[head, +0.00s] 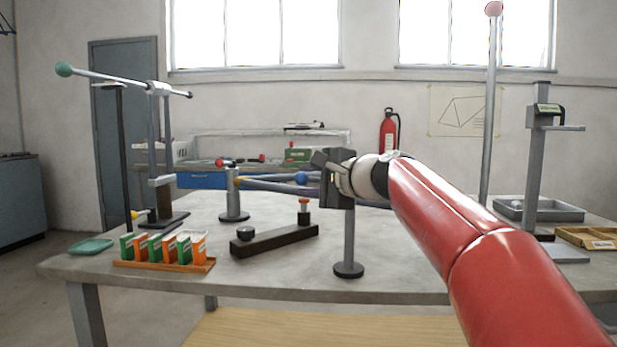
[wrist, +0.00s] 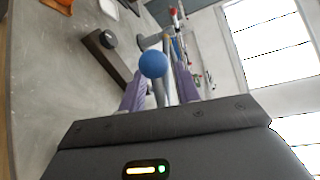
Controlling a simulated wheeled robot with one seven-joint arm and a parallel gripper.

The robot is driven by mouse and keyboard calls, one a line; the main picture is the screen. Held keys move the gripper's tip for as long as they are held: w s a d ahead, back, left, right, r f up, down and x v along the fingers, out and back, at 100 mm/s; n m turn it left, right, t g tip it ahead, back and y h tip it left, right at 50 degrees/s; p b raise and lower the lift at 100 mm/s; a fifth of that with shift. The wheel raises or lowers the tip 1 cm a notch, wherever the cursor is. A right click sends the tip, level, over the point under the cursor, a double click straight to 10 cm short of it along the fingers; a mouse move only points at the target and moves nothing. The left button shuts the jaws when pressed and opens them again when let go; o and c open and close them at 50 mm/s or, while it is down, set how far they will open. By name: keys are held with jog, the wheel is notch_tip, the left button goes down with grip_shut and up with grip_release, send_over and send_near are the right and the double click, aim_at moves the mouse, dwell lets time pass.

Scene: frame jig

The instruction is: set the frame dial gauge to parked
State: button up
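A blue ball knob (head: 300,178) shows just in front of my gripper, above the middle of the bench. It also shows in the wrist view (wrist: 153,64), between the lines of my two purple fingers and nearer the left one. A slim bar runs from near the knob toward a short post (head: 233,195) with a round base. I take this swinging arm to be the dial gauge, but no dial face is readable. My gripper (wrist: 160,85) is open, its fingers apart around the bar's line; contact cannot be told. My gripper body hides part of the bar.
A rack of green and orange boxes (head: 165,250) and a dark block (head: 275,240) stand in front. Another post (head: 348,240) rises below my gripper. Tall stands with a teal-ball lever (head: 125,80) and a pink-topped rod (head: 490,100) flank the bench (head: 270,283).

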jog(key=shift+w+a, duration=0.1)
jog(key=shift+a, duration=0.05)
jog(key=shift+c, duration=0.4)
grip_shut()
